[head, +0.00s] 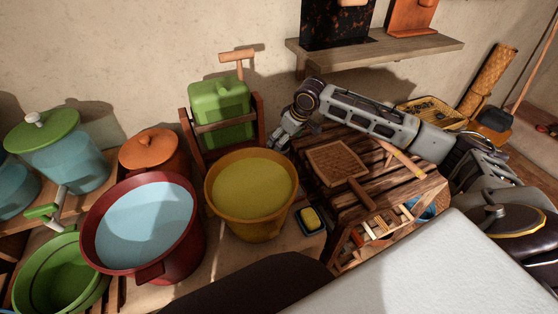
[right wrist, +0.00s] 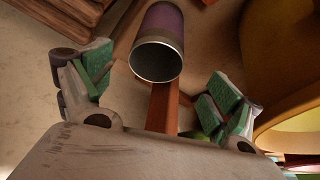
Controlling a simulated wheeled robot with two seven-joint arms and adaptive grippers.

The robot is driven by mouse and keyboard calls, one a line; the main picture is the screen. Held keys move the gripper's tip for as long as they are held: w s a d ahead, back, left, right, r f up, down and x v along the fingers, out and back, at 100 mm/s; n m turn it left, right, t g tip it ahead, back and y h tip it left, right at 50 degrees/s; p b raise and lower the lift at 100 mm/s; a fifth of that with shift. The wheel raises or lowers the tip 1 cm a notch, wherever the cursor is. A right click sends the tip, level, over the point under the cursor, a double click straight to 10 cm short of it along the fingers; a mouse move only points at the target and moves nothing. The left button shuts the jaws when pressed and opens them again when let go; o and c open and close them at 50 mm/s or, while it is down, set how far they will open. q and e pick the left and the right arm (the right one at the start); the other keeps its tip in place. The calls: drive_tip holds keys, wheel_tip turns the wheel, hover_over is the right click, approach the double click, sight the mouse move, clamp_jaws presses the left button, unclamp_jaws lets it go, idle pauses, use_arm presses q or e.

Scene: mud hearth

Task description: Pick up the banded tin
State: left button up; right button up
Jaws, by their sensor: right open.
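The banded tin (right wrist: 162,30) shows in the right wrist view at the top centre, a cylinder with a purplish body and a grey metal rim. Its open, seemingly empty mouth faces the camera. My right gripper (right wrist: 155,88) is open, with one green-padded finger at each side of the picture. The tin lies beyond the fingers, between their lines, and neither finger touches it. In the head view my right gripper (head: 283,138) points down behind the yellow bucket, beside the slatted table. I cannot make out the tin there. My left gripper is not in view.
The yellow bucket (head: 232,231) stands close in front of the gripper. A green box in a wooden frame (head: 259,104) is at its left, and the slatted table (head: 389,182) at its right. A reddish wooden bar (right wrist: 162,106) runs below the tin. A shelf (head: 420,45) is above.

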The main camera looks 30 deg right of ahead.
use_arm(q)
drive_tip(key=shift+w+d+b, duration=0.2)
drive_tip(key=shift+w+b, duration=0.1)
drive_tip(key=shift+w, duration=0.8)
use_arm(e)
drive_tip(key=d+x, duration=0.1)
drive_tip(key=x, duration=0.7)
drive_tip(key=shift+w+a, duration=0.3)
drive_tip(key=shift+a, duration=0.1)
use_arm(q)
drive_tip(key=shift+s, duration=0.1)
use_arm(e)
drive_tip(key=shift+c, duration=0.5)
drive_tip(key=c, duration=1.1)
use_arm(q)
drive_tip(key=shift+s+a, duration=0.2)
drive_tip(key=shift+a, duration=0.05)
